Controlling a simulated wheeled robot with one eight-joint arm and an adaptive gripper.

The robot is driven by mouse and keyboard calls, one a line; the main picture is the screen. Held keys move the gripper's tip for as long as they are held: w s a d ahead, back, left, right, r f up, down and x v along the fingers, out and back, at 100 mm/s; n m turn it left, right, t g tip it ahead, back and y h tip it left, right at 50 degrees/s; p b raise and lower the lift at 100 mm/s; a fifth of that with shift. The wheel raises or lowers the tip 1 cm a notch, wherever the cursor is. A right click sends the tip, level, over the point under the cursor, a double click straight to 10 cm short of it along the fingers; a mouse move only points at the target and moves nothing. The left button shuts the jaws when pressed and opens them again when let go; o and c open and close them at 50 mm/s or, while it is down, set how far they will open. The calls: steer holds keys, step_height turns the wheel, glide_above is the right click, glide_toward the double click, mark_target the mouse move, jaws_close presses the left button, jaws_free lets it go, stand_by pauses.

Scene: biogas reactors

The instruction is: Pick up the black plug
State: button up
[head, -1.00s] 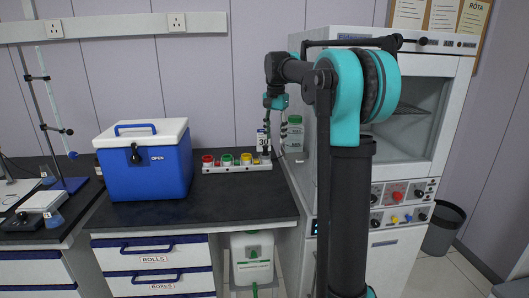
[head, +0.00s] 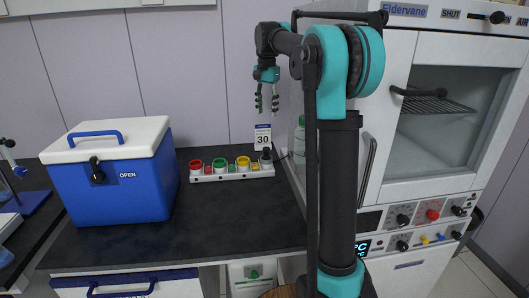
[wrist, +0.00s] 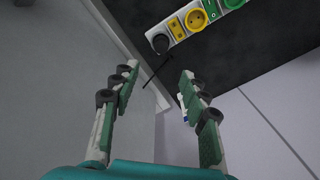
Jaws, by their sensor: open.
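The black plug (head: 266,157) sits in the right end of a white socket strip (head: 231,173) at the back of the dark bench. In the wrist view the black plug (wrist: 160,43) is beyond my fingertips, with a dark cable running from it. My gripper (head: 267,103) is open and empty, pointing down above the right end of the strip. In the wrist view my gripper (wrist: 158,76) has its two fingers spread apart, with nothing between them but the cable in the background.
Coloured sockets, red (head: 196,166), green (head: 219,164) and yellow (head: 243,163), line the strip. A card marked 30 (head: 263,137) stands behind the plug. A blue cool box (head: 115,185) stands left; a tall white cabinet (head: 376,140) rises close on the right. The bench front is clear.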

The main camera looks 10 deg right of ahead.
mark_target(266, 148)
steer(key=f, duration=1.7)
steer(key=shift+w+f, duration=0.15)
steer(key=shift+w, duration=0.15)
jaws_close()
